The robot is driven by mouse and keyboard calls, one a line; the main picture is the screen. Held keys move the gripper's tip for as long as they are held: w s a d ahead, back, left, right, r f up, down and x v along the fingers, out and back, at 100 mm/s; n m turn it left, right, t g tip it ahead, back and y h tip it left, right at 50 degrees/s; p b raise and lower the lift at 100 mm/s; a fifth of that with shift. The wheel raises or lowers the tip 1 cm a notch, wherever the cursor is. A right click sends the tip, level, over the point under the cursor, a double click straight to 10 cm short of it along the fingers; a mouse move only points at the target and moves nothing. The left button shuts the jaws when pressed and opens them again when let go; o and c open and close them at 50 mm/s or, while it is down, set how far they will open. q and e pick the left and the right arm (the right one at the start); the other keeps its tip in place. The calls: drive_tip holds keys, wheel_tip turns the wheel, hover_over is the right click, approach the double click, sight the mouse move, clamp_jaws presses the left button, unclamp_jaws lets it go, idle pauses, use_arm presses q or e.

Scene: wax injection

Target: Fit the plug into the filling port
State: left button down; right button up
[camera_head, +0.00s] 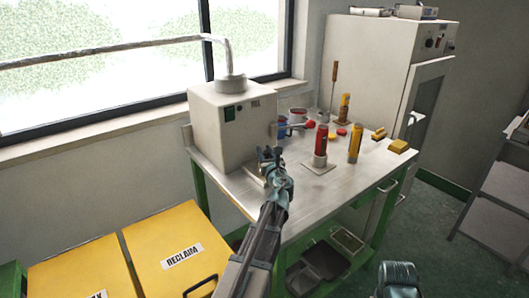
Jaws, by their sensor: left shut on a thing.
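My left gripper (269,155) reaches over the front left of the bench, in front of the beige machine (228,125). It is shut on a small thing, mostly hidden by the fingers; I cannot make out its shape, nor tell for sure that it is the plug. The machine has a dark green panel and a round grey top fitting with a pipe. I cannot pick out the filling port; the gripper covers part of the machine's lower right front. A teal part of my right arm shows at the bottom edge, but no fingers of it are visible.
The metal bench (340,187) holds a red cylinder (321,142) on a small plate, yellow cylinders (355,143), gold blocks (398,146) and small pots. Yellow RECLAIM bin (172,232) stands at lower left, a beige cabinet (372,75) behind. The bench's front right is clear.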

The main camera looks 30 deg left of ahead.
use_arm(q)
drive_tip(key=shift+f+b, duration=0.3)
drive_tip(key=shift+f, duration=0.1)
drive_tip(key=c, duration=0.5)
unclamp_jaws()
drive_tip(key=shift+c, duration=0.2)
drive_tip(key=v, duration=1.3)
drive_tip(key=shift+s+d+r, duration=0.1)
drive_tip(key=shift+s+d, duration=0.15)
drive_tip(key=shift+s, duration=0.05)
